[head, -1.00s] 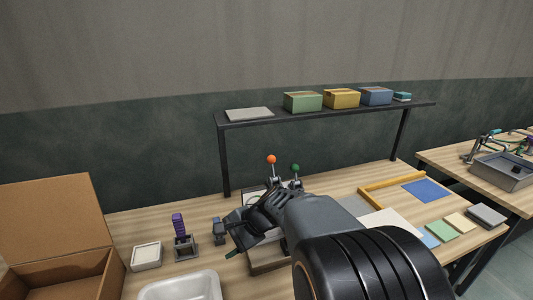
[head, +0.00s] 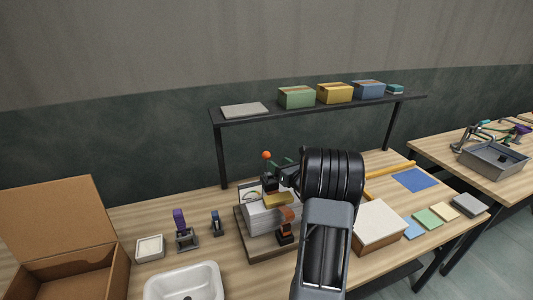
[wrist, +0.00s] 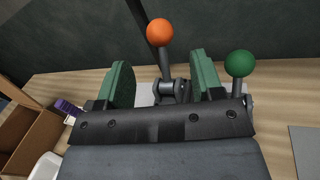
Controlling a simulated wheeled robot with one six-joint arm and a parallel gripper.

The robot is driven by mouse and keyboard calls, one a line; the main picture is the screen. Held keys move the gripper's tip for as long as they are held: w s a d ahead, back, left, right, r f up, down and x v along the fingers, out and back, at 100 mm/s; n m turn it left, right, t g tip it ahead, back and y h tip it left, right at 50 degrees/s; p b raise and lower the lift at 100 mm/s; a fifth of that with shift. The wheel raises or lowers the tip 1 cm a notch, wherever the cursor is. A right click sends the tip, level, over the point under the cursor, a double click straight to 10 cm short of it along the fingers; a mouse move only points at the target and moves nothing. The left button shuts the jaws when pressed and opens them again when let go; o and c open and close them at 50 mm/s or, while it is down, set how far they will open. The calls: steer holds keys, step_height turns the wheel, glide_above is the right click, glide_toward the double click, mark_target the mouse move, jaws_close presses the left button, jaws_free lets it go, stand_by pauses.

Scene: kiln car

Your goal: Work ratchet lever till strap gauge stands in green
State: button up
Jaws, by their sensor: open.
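A lever with an orange ball (head: 266,155) stands at the back of a strapping fixture (head: 243,232) that holds a pale stack (head: 262,222). In the wrist view the orange ball (wrist: 160,33) and its dark stem appear between the green finger pads of my gripper (wrist: 160,78), with space on both sides. A green-ball lever (wrist: 240,63) stands outside the right finger; my arm hides it in the head view. My gripper (head: 281,173) is open beside the orange-ball lever. A pale round face (head: 251,196), possibly the strap gauge, is too small to read.
A shelf (head: 235,122) with boxes spans the back. A white box (head: 378,226) lies right of my arm; a white basin (head: 184,285) and small holders (head: 187,238) are left.

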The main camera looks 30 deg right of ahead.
mark_target(269, 157)
steer(key=w+p, duration=0.2)
steer(key=w, duration=0.6)
steer(key=shift+w+a, duration=0.1)
steer(key=shift+w, duration=0.1)
steer(key=shift+c, duration=0.3)
jaws_close()
